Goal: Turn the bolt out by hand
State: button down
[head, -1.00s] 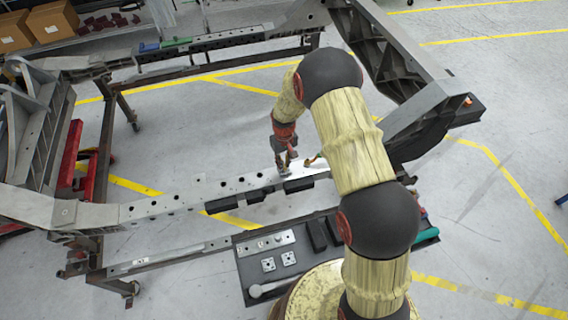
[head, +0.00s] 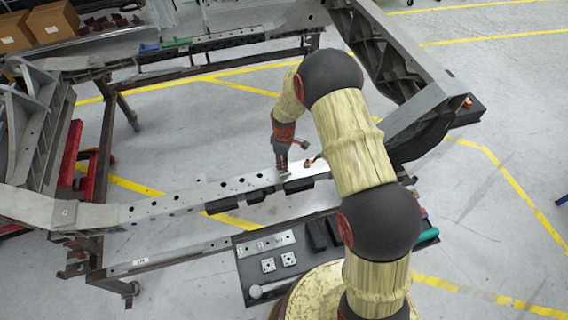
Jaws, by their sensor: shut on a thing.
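My gripper (head: 282,168) points down at the near chassis rail (head: 150,207), towards its right part. Its fingers are closed together at the rail's top face. The bolt is too small to make out and is hidden by the fingers. A small orange-brown piece (head: 312,161) shows just right of my gripper, over the bright part of the rail. I cannot tell whether it touches the rail.
Black blocks (head: 299,185) sit along the rail's near side. A dark tray (head: 244,273) with plates and a pale-headed tool (head: 256,291) stands nearer me. The chassis frame rises at the right (head: 412,75). Open floor lies inside the frame.

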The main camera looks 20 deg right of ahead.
jog(key=n, duration=0.7)
jog(key=shift+w+r, duration=0.1)
jog(key=shift+r, duration=0.05)
jog(key=c, duration=1.7)
grip_release()
jog(key=shift+c, duration=0.2)
jog(key=shift+r+p, duration=0.75)
jog(key=shift+r, duration=0.5)
jog(key=shift+f, duration=0.1)
